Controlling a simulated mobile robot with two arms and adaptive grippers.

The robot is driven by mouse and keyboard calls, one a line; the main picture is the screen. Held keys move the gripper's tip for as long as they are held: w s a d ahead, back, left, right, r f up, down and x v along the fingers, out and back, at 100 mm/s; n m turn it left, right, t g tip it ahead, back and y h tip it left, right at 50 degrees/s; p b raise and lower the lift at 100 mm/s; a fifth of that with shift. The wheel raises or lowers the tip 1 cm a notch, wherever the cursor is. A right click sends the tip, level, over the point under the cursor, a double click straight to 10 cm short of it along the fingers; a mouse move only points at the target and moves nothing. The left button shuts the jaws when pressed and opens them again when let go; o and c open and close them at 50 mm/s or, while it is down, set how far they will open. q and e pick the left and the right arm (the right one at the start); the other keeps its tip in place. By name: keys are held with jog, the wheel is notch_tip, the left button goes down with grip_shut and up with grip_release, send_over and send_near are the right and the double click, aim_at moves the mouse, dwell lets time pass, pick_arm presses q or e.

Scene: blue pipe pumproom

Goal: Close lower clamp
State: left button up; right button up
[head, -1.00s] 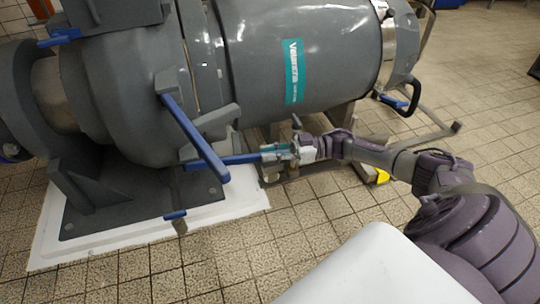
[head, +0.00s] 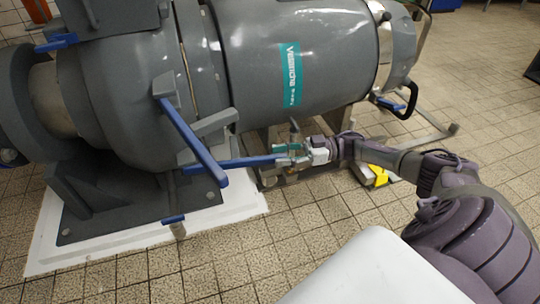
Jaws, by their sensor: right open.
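A large grey pump carries two blue clamp levers on its side. The lower clamp's blue lever (head: 235,162) lies nearly level, low on the pump, with its free end to the right. The upper blue lever (head: 193,143) slants down to the right and crosses in front of the lower one's left part. My right gripper (head: 283,155) is open at the free end of the lower lever. Whether its fingers touch the lever is not clear. My left gripper is not in view.
The pump body (head: 310,50) stands above my right gripper. A white plinth (head: 120,243) lies under its grey foot. A black handle (head: 400,102) and metal frame are at the right. A yellow piece (head: 379,176) sits below my arm. Tiled floor in front is free.

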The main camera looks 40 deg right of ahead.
jog(key=v, duration=0.8)
jog(key=shift+w, duration=0.1)
